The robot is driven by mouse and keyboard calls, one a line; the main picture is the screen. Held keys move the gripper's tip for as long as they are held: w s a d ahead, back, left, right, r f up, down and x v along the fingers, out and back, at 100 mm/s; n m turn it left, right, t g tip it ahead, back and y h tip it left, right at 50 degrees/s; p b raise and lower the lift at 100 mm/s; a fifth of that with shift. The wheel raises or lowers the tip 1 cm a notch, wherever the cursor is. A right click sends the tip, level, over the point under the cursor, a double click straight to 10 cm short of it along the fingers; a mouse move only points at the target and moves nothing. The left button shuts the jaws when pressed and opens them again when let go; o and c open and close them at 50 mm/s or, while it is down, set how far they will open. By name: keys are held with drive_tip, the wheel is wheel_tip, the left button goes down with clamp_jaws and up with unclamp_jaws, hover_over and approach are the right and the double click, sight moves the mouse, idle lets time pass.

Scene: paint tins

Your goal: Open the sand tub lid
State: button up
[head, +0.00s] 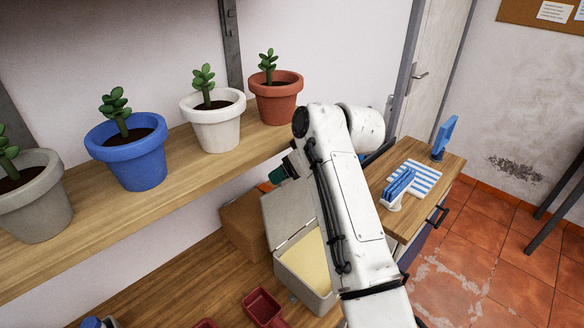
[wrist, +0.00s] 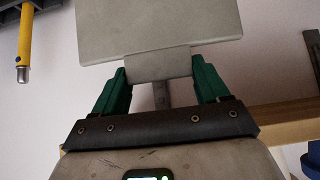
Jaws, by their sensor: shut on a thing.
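The sand tub (head: 318,290) is a grey box on the lower wooden surface, with pale sand (head: 308,262) showing inside. Its grey lid (head: 287,214) stands raised, roughly upright, at the back of the tub. In the wrist view the lid (wrist: 160,28) fills the top, with a tab (wrist: 157,66) at its edge. My gripper (wrist: 161,76) has its green fingers on both sides of this tab and is shut on it. In the head view my gripper (head: 281,172) is near the lid's top edge; my arm hides the tub's right side.
A shelf (head: 185,185) with several potted plants runs above and left, close to my gripper. A cardboard box (head: 243,222) stands behind the tub. A red scoop (head: 263,308) lies in front. A cabinet (head: 448,175) with a striped cloth is at right.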

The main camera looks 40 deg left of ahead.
drive_tip(key=shift+r, duration=0.25)
drive_tip(key=o, duration=1.1)
drive_tip(key=shift+c, duration=0.2)
drive_tip(key=o, duration=0.4)
drive_tip(key=shift+f, duration=0.2)
drive_tip(key=shift+o, duration=0.2)
drive_tip(key=b+v, duration=0.2)
drive_tip(key=v, duration=0.8)
drive_tip(key=shift+d+r, duration=0.25)
drive_tip(key=shift+r, duration=0.1)
